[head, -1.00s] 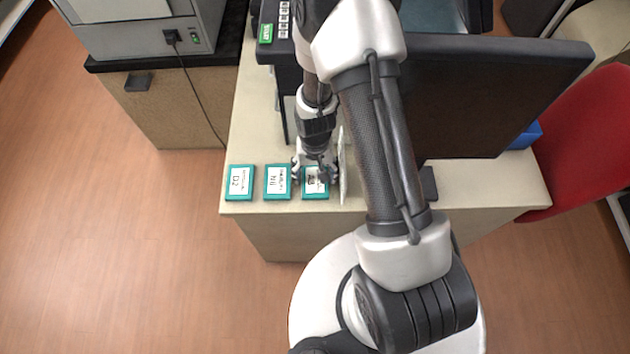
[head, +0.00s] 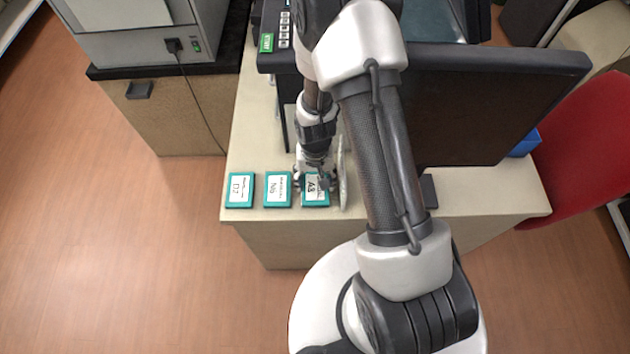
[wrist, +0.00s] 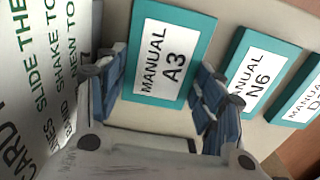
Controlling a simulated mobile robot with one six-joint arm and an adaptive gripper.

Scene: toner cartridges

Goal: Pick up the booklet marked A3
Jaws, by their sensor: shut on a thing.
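The booklet marked A3 (head: 316,196) is teal with a white label, at the right end of a row of booklets on the desk. My gripper (head: 315,182) is over its far part in the head view. In the wrist view the A3 booklet (wrist: 168,55) lies between my two blue-padded fingers (wrist: 160,95), one at each long side, and they are shut on it. Whether it is clear of the desk I cannot tell.
The N6 booklet (head: 277,190) and another teal booklet (head: 240,190) lie to the left. A white printed card (wrist: 35,75) stands close beside A3, on its right in the head view. A dark monitor (head: 480,110) stands at the right. The desk's front edge is near.

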